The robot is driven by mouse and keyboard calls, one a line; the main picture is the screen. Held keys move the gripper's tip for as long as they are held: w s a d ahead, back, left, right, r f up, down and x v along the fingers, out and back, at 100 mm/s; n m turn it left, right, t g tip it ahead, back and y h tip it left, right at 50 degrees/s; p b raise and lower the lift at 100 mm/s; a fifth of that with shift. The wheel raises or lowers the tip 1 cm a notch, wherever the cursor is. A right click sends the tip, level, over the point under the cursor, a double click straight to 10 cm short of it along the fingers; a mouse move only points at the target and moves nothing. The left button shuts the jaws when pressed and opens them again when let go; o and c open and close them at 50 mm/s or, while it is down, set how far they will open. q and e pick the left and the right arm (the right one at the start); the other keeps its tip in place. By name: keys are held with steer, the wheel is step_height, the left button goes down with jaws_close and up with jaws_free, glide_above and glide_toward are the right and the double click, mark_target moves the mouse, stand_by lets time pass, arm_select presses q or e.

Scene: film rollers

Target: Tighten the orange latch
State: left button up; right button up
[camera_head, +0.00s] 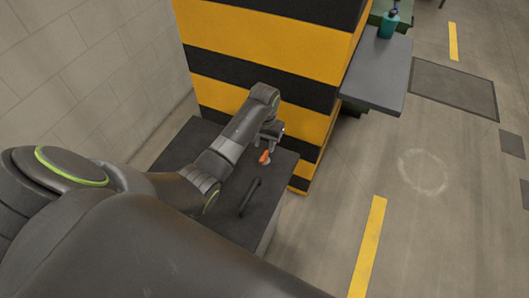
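A small orange latch (265,157) shows at the far end of a dark grey box top (228,222), in front of the striped column. A pale, small part sits just beside it, to its lower right. My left gripper (267,145) points down right at the latch and partly covers it. The fingers are small and dark, so I cannot tell whether they are open, shut or touching the latch. My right gripper is not in view.
A black bar handle (250,197) stands on the box top, nearer than the latch. A yellow and black striped column (270,45) rises close behind the gripper. A grey shelf (378,75) with a teal bottle (389,25) juts out at right. The floor at right is mostly clear.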

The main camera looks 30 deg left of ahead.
mark_target(264, 155)
arm_select(q)
step_height(264, 155, down, 6)
steer(key=shift+r, duration=0.1)
stand_by(0.4)
jaws_close()
